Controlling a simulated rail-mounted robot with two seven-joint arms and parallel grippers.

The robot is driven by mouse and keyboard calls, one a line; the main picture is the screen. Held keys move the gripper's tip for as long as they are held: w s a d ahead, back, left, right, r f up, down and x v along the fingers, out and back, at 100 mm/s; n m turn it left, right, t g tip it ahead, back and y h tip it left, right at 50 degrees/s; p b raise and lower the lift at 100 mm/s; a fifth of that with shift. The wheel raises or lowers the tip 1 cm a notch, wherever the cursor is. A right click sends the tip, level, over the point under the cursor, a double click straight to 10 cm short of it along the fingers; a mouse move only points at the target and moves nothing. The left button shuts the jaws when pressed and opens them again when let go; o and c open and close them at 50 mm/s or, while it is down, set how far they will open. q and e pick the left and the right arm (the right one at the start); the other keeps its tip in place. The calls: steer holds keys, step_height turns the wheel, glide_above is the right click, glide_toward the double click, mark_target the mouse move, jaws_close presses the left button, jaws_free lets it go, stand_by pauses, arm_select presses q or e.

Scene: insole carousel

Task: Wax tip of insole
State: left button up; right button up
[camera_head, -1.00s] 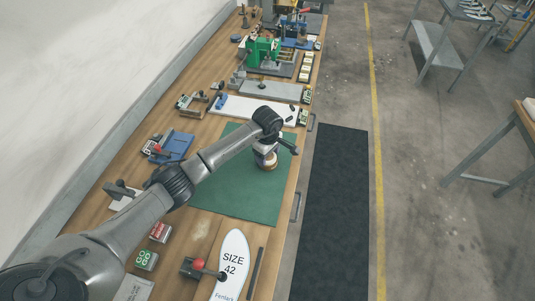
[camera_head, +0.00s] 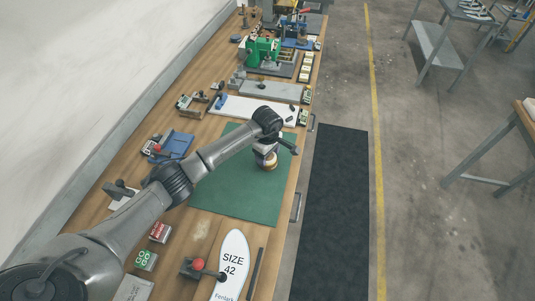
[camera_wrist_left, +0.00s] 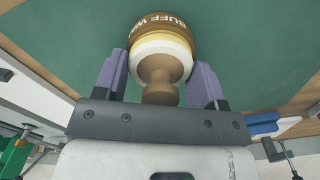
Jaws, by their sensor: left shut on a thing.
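A brown and cream wax block (camera_head: 271,165) with a knob handle is at the right part of the green mat (camera_head: 240,203). My left gripper (camera_head: 267,151) points down at it. In the left wrist view the wax (camera_wrist_left: 160,42) carries letters reading "BUFF W", the rest out of sight. I cannot tell if the wax touches the mat. A white insole-shaped piece marked "SIZE 42" (camera_head: 234,250) lies near the front of the bench, apart from the gripper. No insole shows on the mat. My right gripper is out of view.
A red-knobbed clamp (camera_head: 198,265) and a dark bar (camera_head: 255,273) flank the white piece. Red and green button boxes (camera_head: 146,260) stand to the left. A blue fixture (camera_head: 173,146) is left of the mat. A green machine (camera_head: 263,50) stands farther back. Much of the mat is bare.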

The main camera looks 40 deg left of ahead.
arm_select(q)
steer(key=shift+r+p, duration=2.3)
steer(key=shift+r, duration=1.15)
steer(key=shift+m, duration=0.3)
